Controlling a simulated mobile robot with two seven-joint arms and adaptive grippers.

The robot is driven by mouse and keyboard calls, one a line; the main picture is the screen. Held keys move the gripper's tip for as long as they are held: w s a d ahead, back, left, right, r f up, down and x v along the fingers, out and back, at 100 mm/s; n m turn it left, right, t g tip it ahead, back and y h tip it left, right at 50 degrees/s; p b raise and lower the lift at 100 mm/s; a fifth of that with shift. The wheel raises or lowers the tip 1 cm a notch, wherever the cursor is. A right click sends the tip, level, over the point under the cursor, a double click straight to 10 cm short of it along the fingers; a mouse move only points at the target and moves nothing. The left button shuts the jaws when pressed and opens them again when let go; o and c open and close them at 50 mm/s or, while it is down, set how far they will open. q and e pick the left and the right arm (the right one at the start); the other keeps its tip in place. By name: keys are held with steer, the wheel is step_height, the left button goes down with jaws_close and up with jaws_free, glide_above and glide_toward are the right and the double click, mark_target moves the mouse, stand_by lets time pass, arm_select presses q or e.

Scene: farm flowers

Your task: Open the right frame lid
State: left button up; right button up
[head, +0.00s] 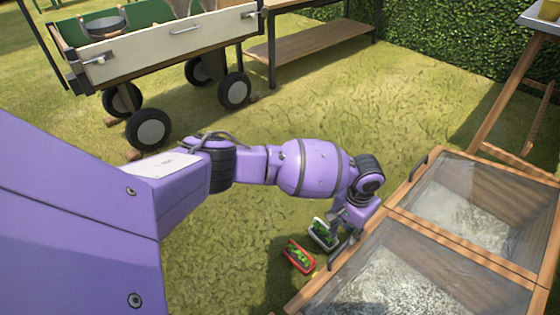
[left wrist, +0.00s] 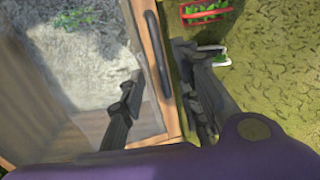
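The wooden cold frame has two glazed lids, both lying closed. The near lid (head: 400,277) fills the bottom right of the head view, and the far lid (head: 470,204) is beyond it. The far lid has a dark handle (head: 418,165) on its left edge. My left gripper (head: 338,250) is at the left edge of the near lid. In the left wrist view, my left gripper (left wrist: 160,72) is open, with one finger on each side of a dark bar handle (left wrist: 154,50) on the wooden rail. The fingers appear apart from the handle. My right gripper is not in view.
A red tray of plants (head: 299,256) and a white-rimmed tray of plants (head: 322,234) are on the grass beside the frame, close to my left gripper. A wheeled cart (head: 165,45) stands upper left. A wooden table (head: 315,50) is behind. Open grass lies between.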

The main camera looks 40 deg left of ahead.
mark_target(343, 247)
arm_select(q)
step_height(343, 247, down, 2)
steer(key=shift+d+f+b, duration=0.1)
steer(key=shift+b, duration=0.6)
step_height(343, 247, down, 4)
steer(key=shift+f+b, duration=0.1)
steer(key=shift+b, duration=0.95)
steer(key=shift+f, duration=0.45)
steer(key=c, duration=0.7)
jaws_close()
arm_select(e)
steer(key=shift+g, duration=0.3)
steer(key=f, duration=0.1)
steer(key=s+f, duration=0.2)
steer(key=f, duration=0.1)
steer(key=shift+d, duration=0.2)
